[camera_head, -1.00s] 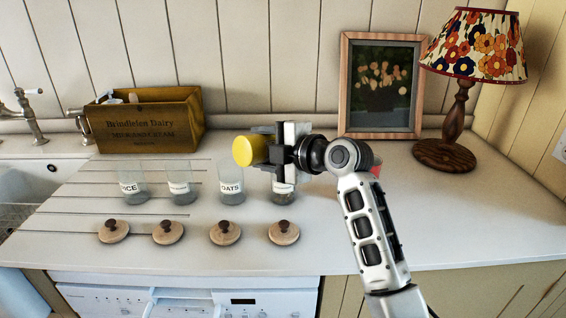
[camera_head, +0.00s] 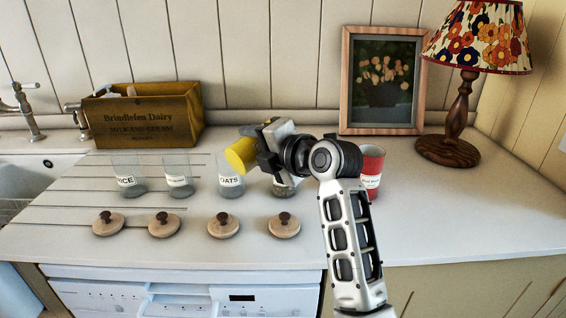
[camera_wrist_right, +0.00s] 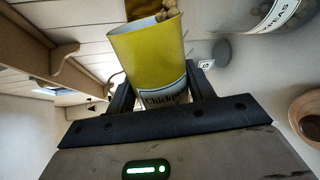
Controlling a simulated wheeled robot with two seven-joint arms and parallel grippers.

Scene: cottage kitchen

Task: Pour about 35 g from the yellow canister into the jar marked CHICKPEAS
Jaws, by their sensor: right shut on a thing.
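The yellow canister (camera_head: 241,155) is tilted in my right gripper (camera_head: 268,150), above the counter over the row of jars. In the right wrist view the canister (camera_wrist_right: 152,52) shows a label reading "Chickp…", and pale chickpeas (camera_wrist_right: 168,11) sit at its mouth. My right gripper is shut on it. The CHICKPEAS jar (camera_head: 284,191) is fourth in the row, mostly hidden behind my gripper. In the right wrist view this jar (camera_wrist_right: 262,22), its label partly cut off, is close to the canister's mouth and has chickpeas inside. My left gripper is not in view.
Jars marked RICE (camera_head: 127,182) and OATS (camera_head: 230,182), with another jar (camera_head: 178,180) between, stand left. Several wooden lids (camera_head: 223,226) lie in front. A red canister (camera_head: 371,165) stands behind my forearm; a lamp (camera_head: 449,150) is right.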

